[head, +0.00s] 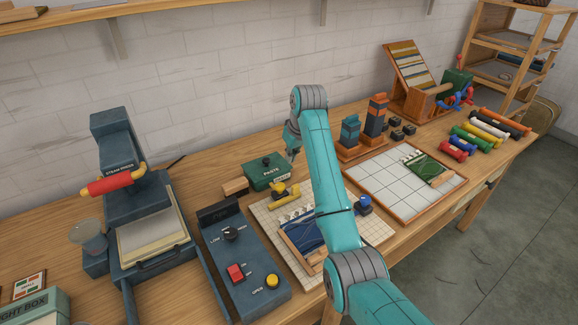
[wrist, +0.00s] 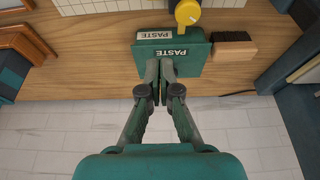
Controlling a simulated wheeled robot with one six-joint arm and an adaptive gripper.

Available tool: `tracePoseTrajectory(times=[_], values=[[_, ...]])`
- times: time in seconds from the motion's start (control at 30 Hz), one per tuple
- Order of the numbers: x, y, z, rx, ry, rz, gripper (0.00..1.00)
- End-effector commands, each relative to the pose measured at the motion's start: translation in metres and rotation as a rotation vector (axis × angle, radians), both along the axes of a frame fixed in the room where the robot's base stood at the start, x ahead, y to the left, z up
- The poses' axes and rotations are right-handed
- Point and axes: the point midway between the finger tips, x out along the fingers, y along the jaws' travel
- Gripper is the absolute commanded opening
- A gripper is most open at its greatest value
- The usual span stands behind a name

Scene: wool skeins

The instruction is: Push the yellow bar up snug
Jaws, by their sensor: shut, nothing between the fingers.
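The green paste box (head: 266,173) stands behind the board, with a dark-topped block (head: 235,186) left of it. A blue knob (head: 364,203) is at the board's right. A control box (head: 240,265) stands left, a white gridded tray (head: 385,175) right.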

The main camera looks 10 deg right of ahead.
Motion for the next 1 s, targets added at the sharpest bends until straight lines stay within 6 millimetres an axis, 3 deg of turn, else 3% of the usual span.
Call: tracePoseTrajectory(times=[0.4, 0.7, 1.0], values=[[0.018, 0.007, -0.057, 0.000, 0.004, 0.000, 0.00], [0.029, 0.010, -0.090, 0.000, 0.002, 0.000, 0.00], [0.012, 0.004, -0.093, 0.000, -0.001, 0.000, 0.00]])
